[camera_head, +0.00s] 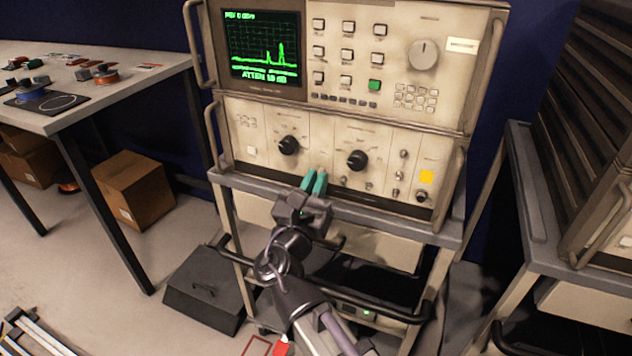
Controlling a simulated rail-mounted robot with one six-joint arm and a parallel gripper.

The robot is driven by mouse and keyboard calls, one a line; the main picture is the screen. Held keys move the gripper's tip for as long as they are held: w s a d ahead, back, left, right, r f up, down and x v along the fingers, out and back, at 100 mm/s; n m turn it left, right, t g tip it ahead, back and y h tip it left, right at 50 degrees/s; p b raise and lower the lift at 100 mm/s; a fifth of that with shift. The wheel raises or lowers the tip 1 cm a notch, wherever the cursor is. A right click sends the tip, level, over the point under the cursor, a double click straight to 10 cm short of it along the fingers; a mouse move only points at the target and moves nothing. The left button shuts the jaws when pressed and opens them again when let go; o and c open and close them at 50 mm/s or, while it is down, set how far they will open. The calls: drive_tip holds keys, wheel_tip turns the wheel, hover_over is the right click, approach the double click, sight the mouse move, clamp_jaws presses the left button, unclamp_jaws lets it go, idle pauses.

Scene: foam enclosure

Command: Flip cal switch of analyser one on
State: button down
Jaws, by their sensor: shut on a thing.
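Analyser one (345,105) is a beige two-part instrument on a grey cart, with a lit green trace screen (263,45). Its lower panel (325,150) has two black knobs, several small metal switches and a yellow label. My gripper (315,182) has teal fingers and is at the lower middle of this panel, below and between the two knobs. The fingers are close together, shut on a small switch at the panel. The fingertips hide this switch, so its position and lettering cannot be read. Small switches (368,186) show to the right of the fingers.
Side handles (455,175) stick out from the analyser's edges. The cart's shelf edge (375,215) runs under the panel. A workbench (120,75) with small parts stands at left, above a cardboard box (133,187). Another cart with equipment (600,225) stands at right.

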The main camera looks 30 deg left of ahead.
drive_tip(key=shift+r+p, duration=0.15)
drive_tip(key=shift+p, duration=0.15)
drive_tip(key=r+g+p, duration=0.1)
drive_tip(key=p, duration=0.1)
drive_tip(key=shift+s+p, duration=0.1)
drive_tip(key=shift+p, duration=0.2)
drive_tip(key=g+p, duration=0.1)
drive_tip(key=p, duration=0.1)
drive_tip(key=r+g+p, duration=0.1)
drive_tip(key=p, duration=0.1)
drive_tip(key=shift+h, duration=0.3)
drive_tip(key=g+p, duration=0.1)
drive_tip(key=p, duration=0.1)
drive_tip(key=g+p, duration=0.2)
drive_tip(key=p, duration=0.1)
drive_tip(key=shift+r+h, duration=0.3)
drive_tip(key=shift+g+p, duration=0.8)
drive_tip(key=shift+p, duration=0.35)
drive_tip(key=shift+f, duration=0.15)
drive_tip(key=c, duration=1.2)
unclamp_jaws()
